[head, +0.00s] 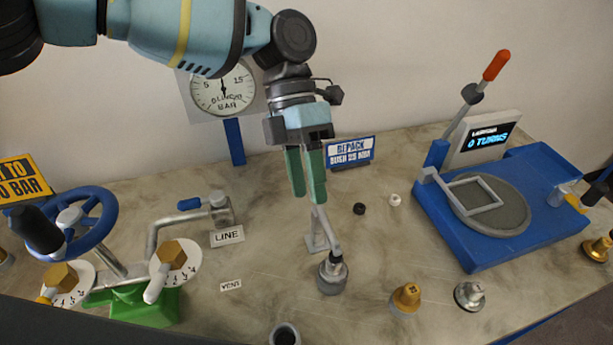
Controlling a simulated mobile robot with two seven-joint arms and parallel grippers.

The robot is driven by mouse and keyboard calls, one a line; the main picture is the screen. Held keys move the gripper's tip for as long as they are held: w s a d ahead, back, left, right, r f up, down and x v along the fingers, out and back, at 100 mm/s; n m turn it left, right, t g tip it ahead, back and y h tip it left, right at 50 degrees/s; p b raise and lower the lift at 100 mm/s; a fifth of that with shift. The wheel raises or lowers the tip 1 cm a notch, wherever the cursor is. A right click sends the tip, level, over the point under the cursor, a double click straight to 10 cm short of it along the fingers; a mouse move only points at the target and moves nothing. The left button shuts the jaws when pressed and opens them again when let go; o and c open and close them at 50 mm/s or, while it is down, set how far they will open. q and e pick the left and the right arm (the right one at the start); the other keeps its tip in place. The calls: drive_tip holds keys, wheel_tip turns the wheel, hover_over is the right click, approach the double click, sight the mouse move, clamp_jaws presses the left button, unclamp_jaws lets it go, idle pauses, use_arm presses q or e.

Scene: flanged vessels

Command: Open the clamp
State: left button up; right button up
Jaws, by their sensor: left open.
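My left gripper (307,197) hangs from above near the middle of the head view, its green fingers pointing down and open. Nothing shows between the fingers. A grey metal fixture with a slanted bar (327,228) stands just below the fingertips. It looks like the clamp, but I cannot tell for sure. Its bar leans down toward a round grey base (332,279), and a small foot plate (317,243) stands behind it. The fingertips overlap the bar's top in the picture; I cannot tell whether they touch it. My right gripper is not in view.
A blue station (464,255) with a red-tipped lever (496,66) and a "0 TURNS" display (487,138) stands right. A blue handwheel (97,222) and valves stand left. Brass (406,298) and steel (469,296) fittings sit in front. A gauge (223,90) is behind.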

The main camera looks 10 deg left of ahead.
use_arm(q)
drive_tip(key=shift+c, duration=0.3)
